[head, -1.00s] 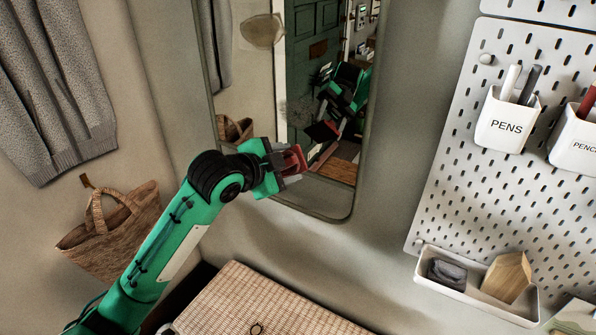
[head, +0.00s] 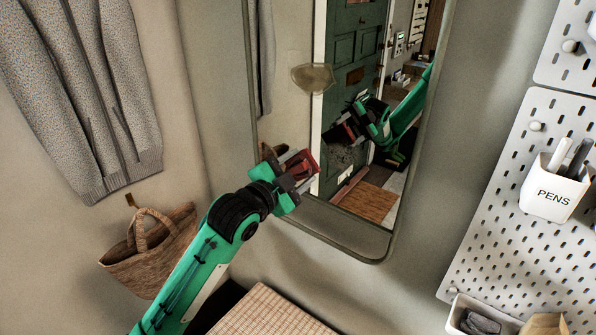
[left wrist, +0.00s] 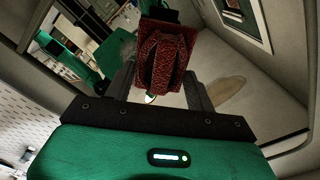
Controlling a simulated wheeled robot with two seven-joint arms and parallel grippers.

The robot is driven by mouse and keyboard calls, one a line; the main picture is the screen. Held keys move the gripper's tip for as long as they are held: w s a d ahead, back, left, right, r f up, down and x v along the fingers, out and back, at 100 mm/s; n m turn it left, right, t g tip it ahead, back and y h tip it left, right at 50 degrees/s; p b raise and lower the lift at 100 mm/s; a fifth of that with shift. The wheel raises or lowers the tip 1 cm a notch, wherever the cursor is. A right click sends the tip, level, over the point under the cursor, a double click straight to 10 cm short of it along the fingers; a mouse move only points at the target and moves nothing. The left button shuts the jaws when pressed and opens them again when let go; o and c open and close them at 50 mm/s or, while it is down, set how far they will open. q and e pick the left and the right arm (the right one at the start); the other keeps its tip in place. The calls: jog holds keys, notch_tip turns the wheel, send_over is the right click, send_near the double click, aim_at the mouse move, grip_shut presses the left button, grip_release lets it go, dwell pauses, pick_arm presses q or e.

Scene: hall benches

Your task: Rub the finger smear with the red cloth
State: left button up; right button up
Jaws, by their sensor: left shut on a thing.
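My left gripper (head: 297,174) is shut on the folded red cloth (head: 303,165), in front of the mirror's lower left part. The cloth also shows between the fingers in the left wrist view (left wrist: 165,60). The mirror (head: 385,246) hangs on the wall. It bears a smooth tan blotch (head: 313,77), above the gripper, and a faint grey speckled patch (head: 340,157), right of the cloth. I cannot tell for certain which is the finger smear. The tan blotch also shows right of the cloth in the left wrist view (left wrist: 216,97). The cloth and its reflection are apart. My right gripper is out of view.
A grey jacket (head: 100,90) and a wicker basket (head: 155,255) hang at left. A woven bench top (head: 270,315) lies below. A pegboard (head: 505,220) with a pens cup (head: 553,192) and a tray (head: 455,318) stands at right. The mirror reflects my arm and a green door.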

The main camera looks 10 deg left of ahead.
aim_at(326, 149)
pick_arm(q)
jog(key=shift+b+x, duration=0.6)
jog(key=shift+x, duration=2.1)
jog(key=shift+d, duration=0.2)
jog(key=shift+x, duration=1.05)
